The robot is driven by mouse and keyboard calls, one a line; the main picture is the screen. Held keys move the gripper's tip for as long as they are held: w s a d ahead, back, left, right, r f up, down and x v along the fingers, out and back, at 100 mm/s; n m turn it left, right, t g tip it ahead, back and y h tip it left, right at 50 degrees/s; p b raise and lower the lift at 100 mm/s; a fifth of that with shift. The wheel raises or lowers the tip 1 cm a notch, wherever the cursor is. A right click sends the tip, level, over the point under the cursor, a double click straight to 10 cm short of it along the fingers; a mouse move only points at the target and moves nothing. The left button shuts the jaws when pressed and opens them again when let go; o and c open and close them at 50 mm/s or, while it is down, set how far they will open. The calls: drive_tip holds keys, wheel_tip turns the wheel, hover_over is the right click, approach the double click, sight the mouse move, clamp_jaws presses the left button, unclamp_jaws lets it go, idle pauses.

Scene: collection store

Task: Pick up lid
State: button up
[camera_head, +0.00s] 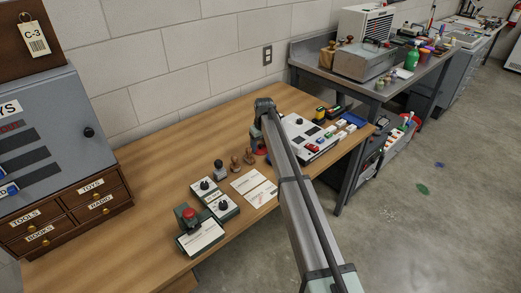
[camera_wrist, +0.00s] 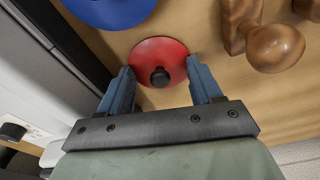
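A round red lid (camera_wrist: 170,52) with a small black knob (camera_wrist: 160,77) lies at the middle of the wrist view, over the wooden bench top. In the head view the red lid (camera_head: 260,151) shows only partly, below the end of my arm. My gripper (camera_wrist: 161,68) is open, with one blue finger on each side of the lid and the knob between them. The fingertips are close to the lid's rim; whether they touch it I cannot tell. Neither finger is on the knob.
A blue disc (camera_wrist: 112,8) lies just beyond the lid. Wooden-handled stamps (camera_wrist: 272,46) stand close on the right in the wrist view. A white panel box (camera_head: 308,138) stands close on the other side. Cards (camera_head: 250,183) and switch boxes (camera_head: 216,200) lie nearer the bench's front.

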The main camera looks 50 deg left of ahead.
sight(261, 145)
drive_tip(key=c, duration=0.8)
drive_tip(key=shift+o, duration=0.2)
drive_tip(key=shift+f, duration=0.1)
drive_tip(key=shift+r, duration=0.35)
clamp_jaws()
drive_tip(key=shift+r, duration=0.3)
wheel_tip(261, 145, up, 7)
drive_tip(key=shift+r, duration=0.1)
drive_tip(key=w+d+r+m, duration=0.15)
drive_tip(key=w+d, duration=0.25)
drive_tip(key=d, duration=0.8)
drive_tip(key=s+d+n, duration=0.1)
drive_tip(key=s+d, duration=0.3)
drive_tip(key=d, duration=0.3)
drive_tip(key=shift+f, duration=0.15)
